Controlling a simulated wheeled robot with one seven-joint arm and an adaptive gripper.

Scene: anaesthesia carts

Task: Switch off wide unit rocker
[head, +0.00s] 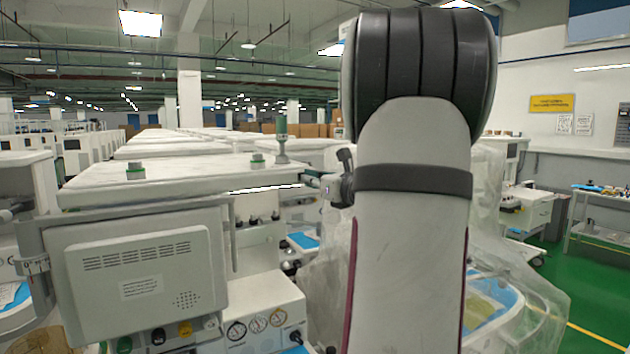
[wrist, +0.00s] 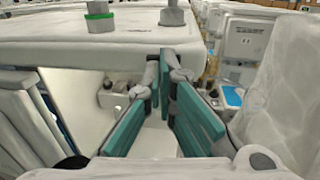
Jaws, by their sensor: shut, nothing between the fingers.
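A wide white anaesthesia unit (head: 150,185) stands at the left in the head view, with a grey vented panel (head: 140,275) facing me. I cannot make out a rocker switch on it in either view. In the wrist view, a white unit top (wrist: 120,52) with a green-ringed fitting spans the upper left. My gripper (wrist: 164,75) has teal finger pads and is shut with nothing in it. Its tips are near the right end of that top's front edge; I cannot tell whether they touch.
Round gauges (head: 256,325) sit low on the white unit. Clear plastic sheeting (head: 515,270) drapes equipment at the right; sheeting (wrist: 285,100) also stands close on the right in the wrist view. Green floor (head: 590,300) is open at the far right.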

